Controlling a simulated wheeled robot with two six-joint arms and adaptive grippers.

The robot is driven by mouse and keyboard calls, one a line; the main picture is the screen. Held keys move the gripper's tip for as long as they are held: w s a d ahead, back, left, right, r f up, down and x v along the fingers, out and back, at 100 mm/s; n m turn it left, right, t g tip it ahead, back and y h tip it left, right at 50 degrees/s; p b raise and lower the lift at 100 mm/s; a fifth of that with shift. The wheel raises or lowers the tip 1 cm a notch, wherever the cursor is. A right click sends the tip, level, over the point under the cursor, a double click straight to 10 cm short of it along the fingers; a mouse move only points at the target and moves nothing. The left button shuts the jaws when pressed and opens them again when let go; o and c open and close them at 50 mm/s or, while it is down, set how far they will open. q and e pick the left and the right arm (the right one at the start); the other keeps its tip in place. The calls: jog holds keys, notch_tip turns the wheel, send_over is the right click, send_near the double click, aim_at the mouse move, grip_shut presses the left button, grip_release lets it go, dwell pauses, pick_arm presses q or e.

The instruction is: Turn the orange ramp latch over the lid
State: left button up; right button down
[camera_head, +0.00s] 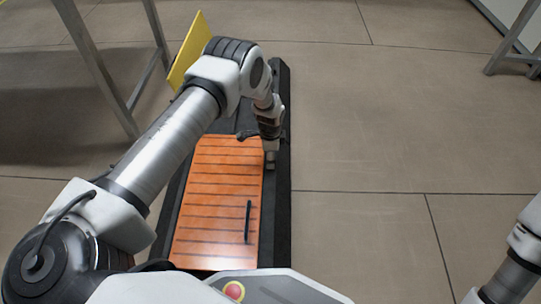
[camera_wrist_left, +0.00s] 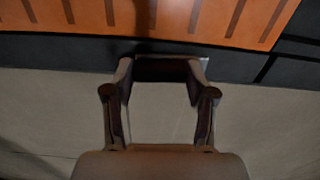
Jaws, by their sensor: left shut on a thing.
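The orange ramp lid (camera_head: 212,205), with dark cross strips, lies flat in a long black frame (camera_head: 283,120). A slim black handle (camera_head: 248,222) stands on its near right part. My left arm reaches over the frame, and my left gripper (camera_head: 270,160) points down at the lid's far right edge. In the left wrist view, its two fingers (camera_wrist_left: 164,75) are shut on a small dark piece (camera_wrist_left: 163,68), seemingly the latch, at the black rim beside the orange lid (camera_wrist_left: 200,18). The fingers hide much of this piece, and I cannot tell which way it is turned.
A yellow panel (camera_head: 188,50) stands upright at the far left end of the frame. Grey metal legs (camera_head: 97,65) stand at the left, and another stand (camera_head: 515,45) is at the upper right. The tiled floor right of the frame is clear.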

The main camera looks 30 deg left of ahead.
pick_arm(q)
jog(key=n+p, duration=0.1)
jog(key=n, duration=0.3)
jog(key=shift+s+a+p, duration=0.1)
jog(key=shift+a+p, duration=0.05)
jog(key=shift+p, duration=0.2)
jog(key=n+p, duration=0.1)
jog(key=n, duration=0.3)
jog(key=shift+s+n, duration=0.15)
jog(key=shift+n, duration=0.25)
jog(key=n, duration=0.2)
jog(key=n+p, duration=0.1)
jog(key=n, duration=0.1)
jog(key=shift+s+a+n, duration=0.1)
jog(key=shift+s+n, duration=0.1)
jog(key=shift+n, duration=0.1)
jog(key=shift+s+n+p, duration=0.1)
jog(key=shift+n+p, duration=0.4)
jog(key=shift+n, duration=1.4)
jog(key=o, duration=1.2)
jog(key=shift+c, duration=0.2)
